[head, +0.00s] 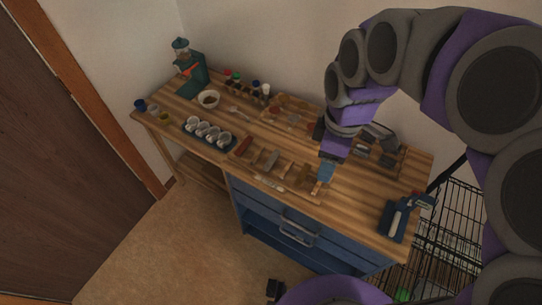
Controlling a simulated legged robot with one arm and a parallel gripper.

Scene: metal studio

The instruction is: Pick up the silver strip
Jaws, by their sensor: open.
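My purple and grey arm reaches down from the right over the wooden workbench (225,118). My gripper (325,175) hangs low over the bench's front part, right of centre, and is open. I see nothing held in it, though its fingertips are small and partly unclear. A thin pale strip (269,183) lies near the bench's front edge, left of my gripper and apart from it. It may be the silver strip, but it is too small to be sure. The arm hides part of the bench behind it.
Small tools lie in wooden trays around my gripper. A dark tray with several white cups (208,133) stands left, a bowl (208,98) and a green grinder (188,70) behind. A blue tool stand (393,220) is at the right. A wire rack (455,235) stands beside the bench.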

